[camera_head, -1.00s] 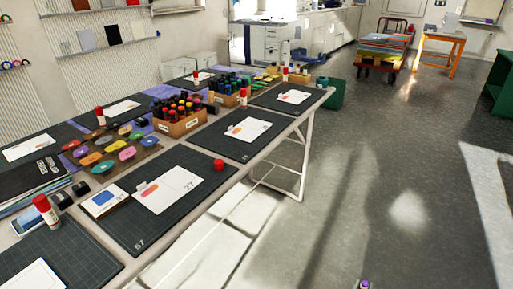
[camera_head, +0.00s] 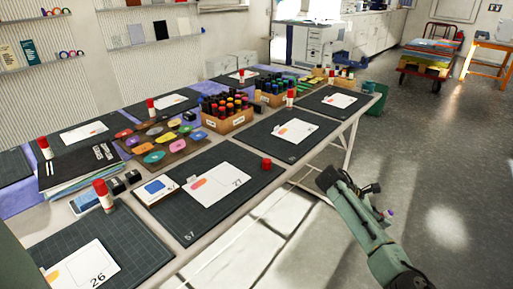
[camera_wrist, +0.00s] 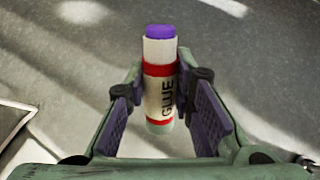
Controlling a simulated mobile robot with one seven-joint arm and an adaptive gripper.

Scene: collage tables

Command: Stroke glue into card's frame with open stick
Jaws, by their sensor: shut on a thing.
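My gripper (camera_wrist: 163,104) is shut on an open glue stick (camera_wrist: 160,85), white with a red band and the word GLUE. Its bare purple tip (camera_wrist: 160,31) points away from the gripper, with floor behind it. In the head view the purple tip (camera_head: 388,213) shows beside my green arm, right of the tables and over the floor. The white card numbered 27 (camera_head: 228,189), with an orange shape, lies on the dark mat marked 57 (camera_head: 191,220). A red cap (camera_head: 266,163) stands on that mat beyond the card. The stick is well apart from the card.
A capped glue stick (camera_head: 104,196) stands further left, near card 26 (camera_head: 85,270). A marker box (camera_head: 228,121) and colour palette (camera_head: 160,143) lie behind. The floor right of the tables is open.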

